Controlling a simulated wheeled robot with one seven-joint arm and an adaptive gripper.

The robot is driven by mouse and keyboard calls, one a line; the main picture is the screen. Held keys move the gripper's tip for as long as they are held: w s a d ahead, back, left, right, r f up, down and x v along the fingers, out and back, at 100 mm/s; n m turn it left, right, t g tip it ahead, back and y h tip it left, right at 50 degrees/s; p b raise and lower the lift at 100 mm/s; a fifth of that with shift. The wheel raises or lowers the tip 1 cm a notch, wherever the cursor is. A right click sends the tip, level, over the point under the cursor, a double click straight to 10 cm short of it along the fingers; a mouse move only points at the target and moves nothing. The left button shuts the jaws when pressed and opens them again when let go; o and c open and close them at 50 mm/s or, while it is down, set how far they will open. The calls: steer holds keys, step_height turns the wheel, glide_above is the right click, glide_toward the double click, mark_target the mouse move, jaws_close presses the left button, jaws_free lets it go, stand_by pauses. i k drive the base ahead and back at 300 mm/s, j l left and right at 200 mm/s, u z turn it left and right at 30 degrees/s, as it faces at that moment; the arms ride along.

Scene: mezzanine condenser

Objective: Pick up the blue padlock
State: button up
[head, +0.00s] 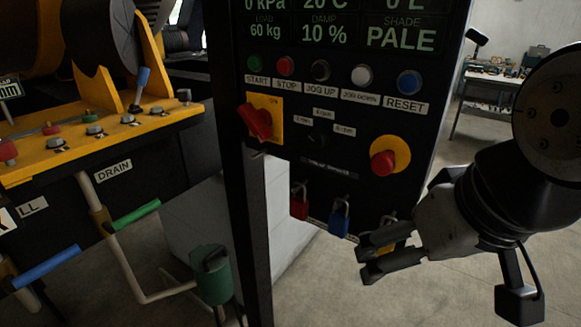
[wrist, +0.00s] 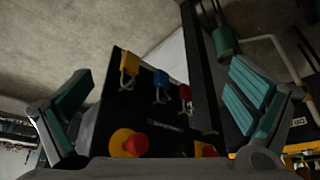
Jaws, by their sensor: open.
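The blue padlock (head: 339,224) hangs by its shackle at the lower edge of the black control panel in the head view, between a red padlock (head: 299,203) and a yellow padlock (head: 402,246). My gripper (head: 368,260) is open, to the right of the blue padlock and over part of the yellow one. In the wrist view the picture is turned over; the blue padlock (wrist: 161,79) lies between my two spread fingers (wrist: 160,100), with the yellow padlock (wrist: 129,66) to its left and the red one (wrist: 185,92) to its right. Nothing is between the fingers in contact.
The control panel (head: 300,165) carries buttons, a red rotary switch (head: 256,122) and a red emergency knob (head: 384,161) above the padlocks. A black post (head: 243,200) stands at left. Green (head: 136,214) and blue handles stick out further left. Concrete floor lies below.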

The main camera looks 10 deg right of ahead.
mark_target(338, 223)
steer(key=k+l+u, duration=0.2)
steer(key=u, duration=0.3)
steer(key=k+l+u, duration=0.2)
steer(key=u, duration=0.25)
steer(key=k+l+u, duration=0.2)
steer(key=u, duration=0.3)
steer(key=k+j, duration=0.05)
steer(key=k, duration=0.05)
